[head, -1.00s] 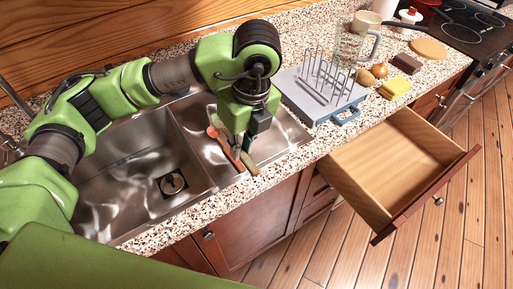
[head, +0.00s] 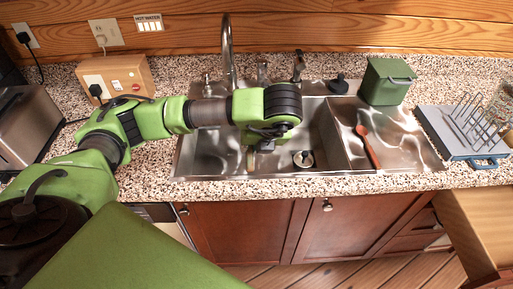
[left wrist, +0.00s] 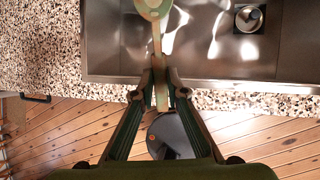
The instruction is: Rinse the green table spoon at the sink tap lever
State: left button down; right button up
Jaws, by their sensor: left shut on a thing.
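My left gripper (left wrist: 158,85) is shut on the green spoon (left wrist: 151,8). In the left wrist view the fingertips pinch its handle, and its round pale-green bowl points away over the sink. In the head view the left gripper (head: 262,146) hangs over the left basin (head: 210,155), and the spoon is mostly hidden by it. The tall curved metal tap (head: 228,60) stands behind the left basin. Two upright metal fittings (head: 298,66) stand to its right; I cannot tell which is the lever. My right gripper is out of view.
A blue-grey board with a wire rack (head: 465,125) is at right, with an open drawer (head: 478,225) below. A toaster (head: 28,120) stands at far left.

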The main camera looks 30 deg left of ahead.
pick_arm(q)
jog(key=shift+w+a+f+b, duration=0.3)
jog(key=shift+w+a+b, duration=0.1)
jog(key=shift+b, duration=0.1)
jog(key=shift+w+a+f+b, duration=0.25)
jog(key=shift+w+a+b, duration=0.2)
jog(key=shift+a+b, duration=0.25)
jog(key=w+a+f+b, duration=0.1)
jog(key=w+a+b, duration=0.1)
jog(key=w+a, duration=0.3)
jog(key=shift+w+a+f, duration=0.4)
jog(key=shift+a, duration=1.9)
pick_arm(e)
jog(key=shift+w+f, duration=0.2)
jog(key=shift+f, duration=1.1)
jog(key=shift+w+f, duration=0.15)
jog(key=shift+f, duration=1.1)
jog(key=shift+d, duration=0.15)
pick_arm(q)
jog(key=s+d+b, duration=0.1)
jog(key=s+d, duration=0.3)
jog(key=d, duration=0.3)
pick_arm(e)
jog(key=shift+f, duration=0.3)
